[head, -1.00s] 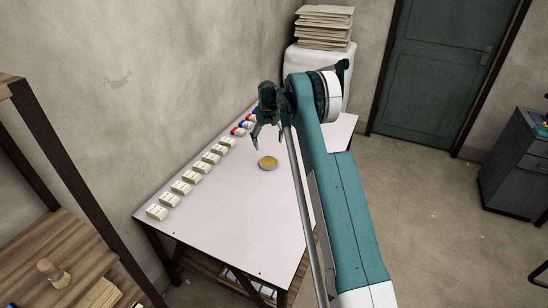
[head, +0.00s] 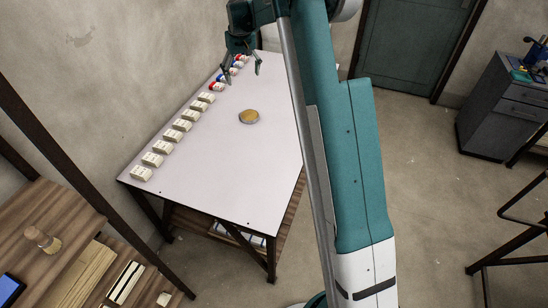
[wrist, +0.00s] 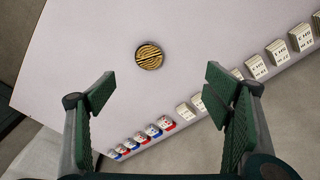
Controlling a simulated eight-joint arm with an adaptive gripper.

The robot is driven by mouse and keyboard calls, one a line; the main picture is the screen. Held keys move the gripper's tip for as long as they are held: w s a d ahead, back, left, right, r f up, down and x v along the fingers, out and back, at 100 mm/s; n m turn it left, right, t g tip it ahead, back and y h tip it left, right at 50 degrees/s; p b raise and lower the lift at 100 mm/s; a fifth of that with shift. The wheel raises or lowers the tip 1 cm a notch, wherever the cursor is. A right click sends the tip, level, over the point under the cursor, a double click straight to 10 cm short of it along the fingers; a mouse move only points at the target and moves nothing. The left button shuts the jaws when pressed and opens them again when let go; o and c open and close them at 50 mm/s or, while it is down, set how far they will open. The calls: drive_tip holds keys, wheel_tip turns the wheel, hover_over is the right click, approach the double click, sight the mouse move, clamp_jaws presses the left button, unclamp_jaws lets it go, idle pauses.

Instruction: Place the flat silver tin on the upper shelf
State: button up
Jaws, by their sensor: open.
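A small flat round tin (head: 249,116) with a silver rim and a yellowish top lies alone on the white table (head: 215,165). In the wrist view the tin (wrist: 149,56) shows a striped gold-brown top, ahead of and between the fingertips but apart from them. My gripper (head: 242,74) hangs over the far part of the table, beyond the tin. Its two green fingers (wrist: 160,88) are spread wide with nothing between them. A wooden shelf unit (head: 60,212) stands at the lower left.
A row of pale labelled boxes (head: 173,135) and several red, white and blue items (head: 226,77) line the table's wall-side edge. The table's middle is clear around the tin. A grey cabinet (head: 500,105) stands far right.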

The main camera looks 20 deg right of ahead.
drive_tip(key=s+a+r+t, duration=0.1)
drive_tip(key=s+a+r, duration=0.2)
drive_tip(key=s+r, duration=0.45)
drive_tip(key=s+a+r+t, duration=0.15)
drive_tip(key=s+r, duration=0.35)
drive_tip(key=s, duration=0.6)
drive_tip(key=s+a+r, duration=0.3)
drive_tip(key=s+r, duration=0.3)
drive_tip(key=s, duration=0.3)
drive_tip(key=s+a+f+t, duration=0.1)
drive_tip(key=s+f, duration=0.1)
drive_tip(key=s, duration=0.8)
drive_tip(key=s+a+f+t, duration=0.1)
drive_tip(key=s+a+f, duration=0.1)
drive_tip(key=s, duration=0.9)
drive_tip(key=s+a+f+t, duration=0.1)
drive_tip(key=s+a+f, duration=0.1)
drive_tip(key=s, duration=0.9)
drive_tip(key=shift+f, duration=0.8)
drive_tip(key=shift+o, duration=0.5)
drive_tip(key=shift+w, duration=0.1)
